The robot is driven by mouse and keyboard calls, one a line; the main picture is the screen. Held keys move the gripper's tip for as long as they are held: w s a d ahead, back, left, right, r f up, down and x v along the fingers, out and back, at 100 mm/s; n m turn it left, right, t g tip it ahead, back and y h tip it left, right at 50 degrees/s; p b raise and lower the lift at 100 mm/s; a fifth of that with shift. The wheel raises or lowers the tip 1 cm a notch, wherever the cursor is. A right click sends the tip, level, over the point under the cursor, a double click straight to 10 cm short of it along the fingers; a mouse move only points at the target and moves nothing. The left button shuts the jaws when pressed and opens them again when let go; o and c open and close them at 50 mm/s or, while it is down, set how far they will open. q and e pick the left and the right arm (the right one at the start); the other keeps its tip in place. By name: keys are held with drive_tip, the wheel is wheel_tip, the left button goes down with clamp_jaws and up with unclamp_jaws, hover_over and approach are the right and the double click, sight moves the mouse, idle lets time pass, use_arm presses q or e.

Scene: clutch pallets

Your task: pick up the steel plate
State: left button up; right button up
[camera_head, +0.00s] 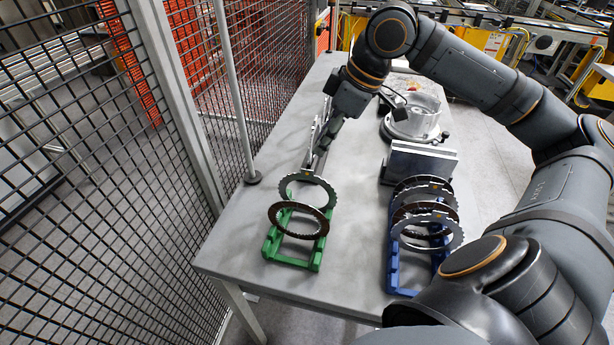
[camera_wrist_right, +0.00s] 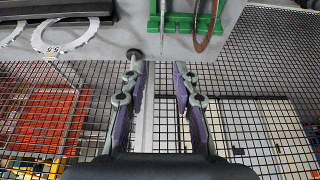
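A toothed silver steel plate (camera_head: 323,181), ring-shaped, stands upright in the rear of the green rack (camera_head: 272,246), behind a brown ring. In the right wrist view the green rack (camera_wrist_right: 180,24) is at the top, with a thin grey plate (camera_wrist_right: 163,22) seen edge-on in it. More toothed silver rings (camera_head: 458,236) stand among dark ones in the blue rack (camera_head: 393,270). My right gripper (camera_head: 322,151) is behind the green rack, apart from the rings. In the wrist view its fingers (camera_wrist_right: 160,88) are spread with nothing between them. My left gripper is not in view.
A silver housing (camera_head: 415,118) stands at the back right of the table (camera_head: 340,262). A metal block (camera_head: 423,162) stands behind the blue rack. A mesh fence (camera_head: 90,150) with a post runs along the left. The table between the racks is clear.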

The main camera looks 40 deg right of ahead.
sight(307, 171)
drive_tip(key=shift+s+p+x, duration=0.2)
drive_tip(key=shift+p+x, duration=0.9)
drive_tip(key=shift+x, duration=0.1)
drive_tip(key=p+x, duration=0.1)
drive_tip(key=x, duration=0.1)
drive_tip(key=shift+w+a+f+p, duration=0.1)
drive_tip(key=shift+a+f+p, duration=0.1)
drive_tip(key=shift+f+p, duration=0.15)
drive_tip(key=shift+f, duration=0.1)
drive_tip(key=x, duration=0.4)
drive_tip(key=shift+f, duration=0.1)
drive_tip(key=shift+w+a+f, duration=0.15)
drive_tip(key=shift+w+f, duration=0.05)
drive_tip(key=shift+f, duration=0.25)
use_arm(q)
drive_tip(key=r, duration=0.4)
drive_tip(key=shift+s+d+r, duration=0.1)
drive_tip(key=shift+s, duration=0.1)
